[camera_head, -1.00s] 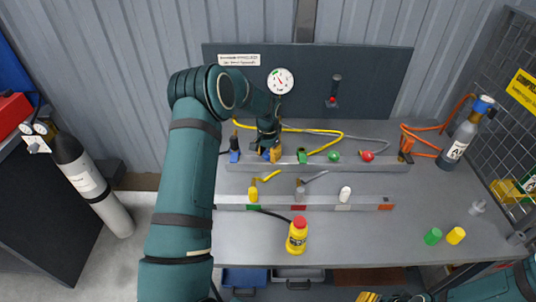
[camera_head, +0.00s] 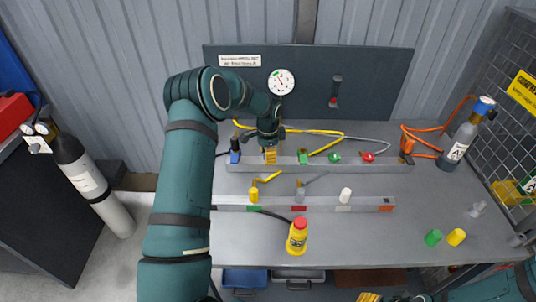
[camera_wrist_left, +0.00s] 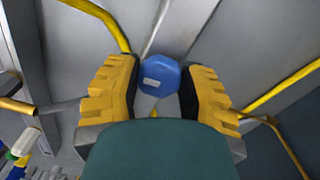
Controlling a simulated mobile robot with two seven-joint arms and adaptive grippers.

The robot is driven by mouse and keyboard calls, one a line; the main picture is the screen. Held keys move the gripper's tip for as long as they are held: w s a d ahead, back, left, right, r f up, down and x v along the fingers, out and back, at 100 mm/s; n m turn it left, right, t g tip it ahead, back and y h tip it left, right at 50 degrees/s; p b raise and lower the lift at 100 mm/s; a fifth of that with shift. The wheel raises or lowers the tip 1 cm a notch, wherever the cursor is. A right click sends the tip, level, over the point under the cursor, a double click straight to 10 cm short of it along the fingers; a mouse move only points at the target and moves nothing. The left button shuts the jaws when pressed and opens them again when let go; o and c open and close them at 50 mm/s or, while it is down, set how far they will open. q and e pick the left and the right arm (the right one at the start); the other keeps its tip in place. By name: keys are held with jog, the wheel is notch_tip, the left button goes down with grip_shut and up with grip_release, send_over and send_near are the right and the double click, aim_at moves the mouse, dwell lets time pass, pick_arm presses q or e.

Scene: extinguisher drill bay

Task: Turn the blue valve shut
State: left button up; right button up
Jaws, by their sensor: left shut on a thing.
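The blue valve's knob (camera_wrist_left: 160,75) shows in the left wrist view as a faceted blue cap with a small white mark, between the two yellow-padded fingers of my left gripper (camera_wrist_left: 160,90). The fingers are shut on it. In the head view my left gripper (camera_head: 270,155) reaches down to the rear grey rail, left of the green valve (camera_head: 303,157). There it hides the blue knob. My right gripper (camera_head: 369,297) shows only as yellow finger parts at the bottom edge, and its opening cannot be made out.
A blue fitting (camera_head: 235,150) stands left of the gripper on the rail (camera_head: 320,166). A green knob (camera_head: 334,157) and a red knob (camera_head: 367,157) are to the right.

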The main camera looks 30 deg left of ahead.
pick_arm(q)
jog(key=shift+f, duration=0.1)
dwell(0.3)
jog(key=o, duration=1.2)
notch_tip(320, 180, up, 12)
jog(key=shift+r, duration=0.1)
